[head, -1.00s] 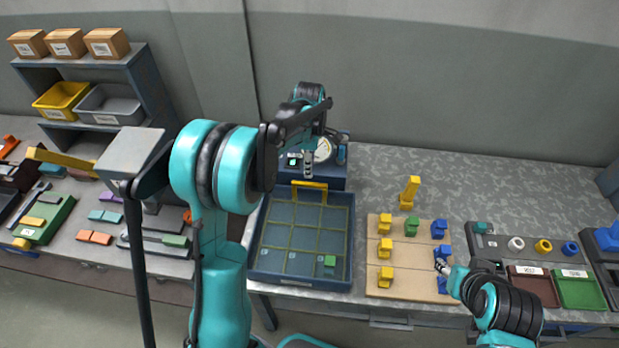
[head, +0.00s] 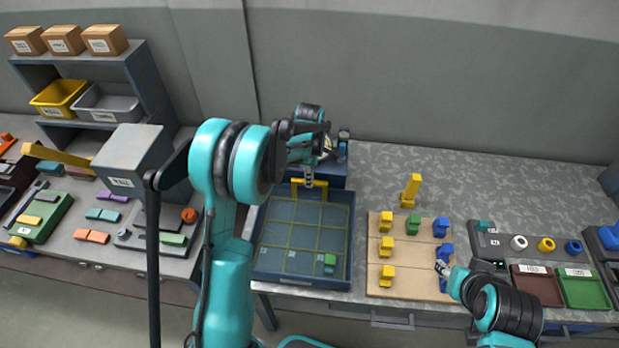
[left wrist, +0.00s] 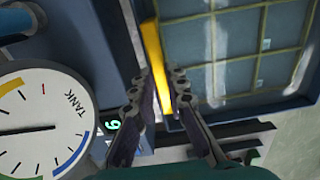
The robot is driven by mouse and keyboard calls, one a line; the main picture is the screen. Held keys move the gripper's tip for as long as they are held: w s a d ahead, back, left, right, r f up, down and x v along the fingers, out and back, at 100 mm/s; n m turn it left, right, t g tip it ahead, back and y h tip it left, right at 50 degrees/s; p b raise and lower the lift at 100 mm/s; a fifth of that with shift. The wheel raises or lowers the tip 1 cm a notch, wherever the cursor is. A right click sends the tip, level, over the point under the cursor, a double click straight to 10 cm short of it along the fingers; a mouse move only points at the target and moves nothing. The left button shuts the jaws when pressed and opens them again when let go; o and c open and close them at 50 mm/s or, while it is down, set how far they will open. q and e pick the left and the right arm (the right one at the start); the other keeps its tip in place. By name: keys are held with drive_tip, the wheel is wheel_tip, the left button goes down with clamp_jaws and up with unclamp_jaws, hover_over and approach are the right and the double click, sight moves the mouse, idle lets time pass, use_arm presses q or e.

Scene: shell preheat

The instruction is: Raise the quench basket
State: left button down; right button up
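The quench basket (head: 350,240) is a blue tray with a yellow grid floor and a yellow handle (head: 296,190) at its back edge. It sits flat on the bench. My left gripper (head: 309,182) points down at the handle's top bar. In the left wrist view, the yellow handle (left wrist: 152,45) runs between the two fingers (left wrist: 163,85), which stand slightly apart around it; firm contact does not show. My right gripper (head: 441,266) is low over the right edge of the wooden board, beside the blue pieces; its finger gap is too small to read.
A tank unit with a gauge (left wrist: 42,125) stands directly behind the basket. A wooden board (head: 408,265) with yellow, green and blue pieces lies right of it. A yellow upright piece (head: 411,190) stands behind the board. Red and green trays (head: 580,290) are at far right.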

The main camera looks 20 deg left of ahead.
use_arm(q)
wheel_tip(320, 180, up, 7)
drive_tip(key=p, duration=0.3)
drive_tip(key=shift+f, duration=0.2)
drive_tip(key=shift+w+f, duration=0.1)
drive_tip(key=c, duration=1.5)
unclamp_jaws()
drive_tip(key=shift+c, duration=0.2)
wheel_tip(320, 180, up, 12)
